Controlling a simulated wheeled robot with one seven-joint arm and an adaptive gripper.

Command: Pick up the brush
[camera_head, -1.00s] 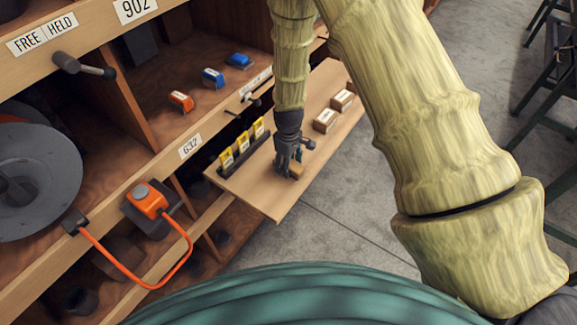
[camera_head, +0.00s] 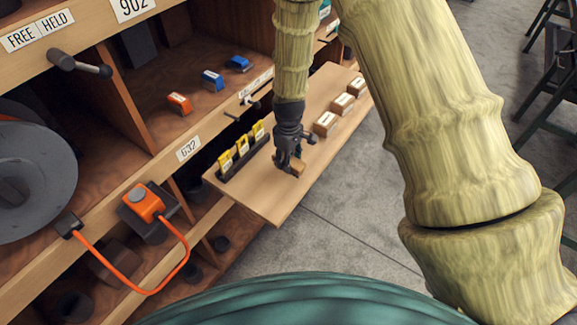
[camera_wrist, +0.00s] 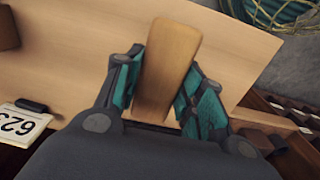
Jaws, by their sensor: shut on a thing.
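The brush (camera_head: 297,168) shows as a light brown wooden piece at my gripper, over the front part of the wooden shelf board (camera_head: 262,203). In the wrist view the wooden piece (camera_wrist: 168,65) runs lengthwise between the teal-padded fingers. My gripper (camera_head: 288,165) is shut on it, with one finger on each side. I see no bristles. I cannot tell whether the brush touches the board or is just above it.
A dark rack with yellow cards (camera_head: 242,150) stands left of my gripper on the board. Several small brown boxes (camera_head: 326,123) stand behind it to the right. An orange device (camera_head: 143,202) with a cable sits on the shelving at left. Grey floor lies right of the board.

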